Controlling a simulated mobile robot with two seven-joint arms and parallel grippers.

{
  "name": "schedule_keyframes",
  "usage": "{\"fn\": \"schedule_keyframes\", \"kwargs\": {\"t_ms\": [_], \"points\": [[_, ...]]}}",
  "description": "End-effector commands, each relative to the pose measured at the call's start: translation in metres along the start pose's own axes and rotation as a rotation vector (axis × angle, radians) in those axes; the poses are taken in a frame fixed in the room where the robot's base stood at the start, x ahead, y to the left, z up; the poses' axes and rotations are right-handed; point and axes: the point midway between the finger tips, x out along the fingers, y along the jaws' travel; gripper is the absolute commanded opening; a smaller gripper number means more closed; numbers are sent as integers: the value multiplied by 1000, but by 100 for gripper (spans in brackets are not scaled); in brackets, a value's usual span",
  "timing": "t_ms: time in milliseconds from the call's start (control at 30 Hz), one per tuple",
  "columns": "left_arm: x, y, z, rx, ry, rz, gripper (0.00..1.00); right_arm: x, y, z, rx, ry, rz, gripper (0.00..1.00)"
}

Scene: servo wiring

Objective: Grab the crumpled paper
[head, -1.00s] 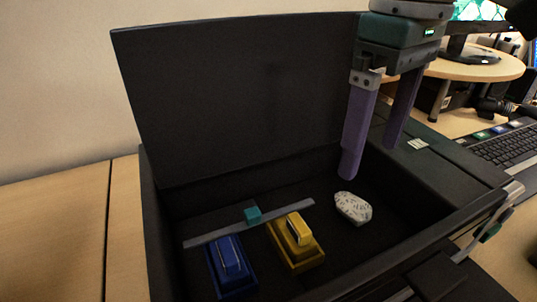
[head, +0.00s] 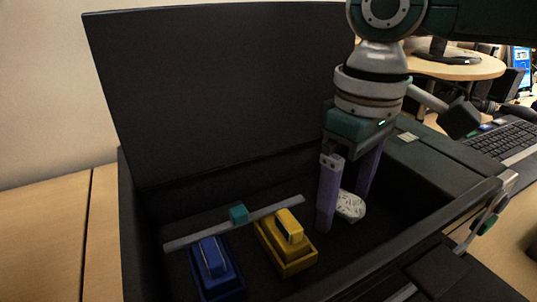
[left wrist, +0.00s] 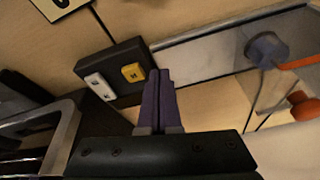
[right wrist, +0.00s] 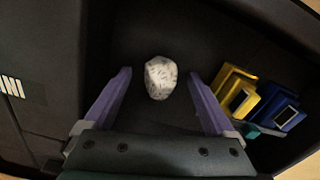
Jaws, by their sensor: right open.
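The crumpled paper (head: 350,207), white with dark print, lies on the floor of the open black case (head: 140,215). In the right wrist view the paper (right wrist: 160,77) sits between and just beyond the open fingers. My right gripper (head: 345,205) is open and reaches down into the case, its purple fingers on either side of the paper; one finger partly hides it in the head view. The fingers do not visibly touch it. My left gripper (left wrist: 158,75) shows in the left wrist view with its fingers together and nothing visible between them.
A blue block in a blue tray (head: 213,265) and a yellow block in a yellow tray (head: 287,240) stand left of the paper. A grey bar with a teal slider (head: 238,214) lies behind them. The raised lid (head: 220,90) stands at the back.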

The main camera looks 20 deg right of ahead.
Motion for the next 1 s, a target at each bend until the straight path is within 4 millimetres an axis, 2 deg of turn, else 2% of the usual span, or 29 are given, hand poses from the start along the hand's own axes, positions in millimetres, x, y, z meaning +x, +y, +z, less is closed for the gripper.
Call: {"fn": "schedule_keyframes", "kwargs": {"t_ms": [67,800,1000], "points": [[0,1,0,-3,0,3,0,0,0,0,0,0,0,86],[0,1,0,-2,-1,3,0,0,0,0,0,0,0,2],[0,0,1,3,-2,-1,0,-1,0,0,0,0,0,2]]}}
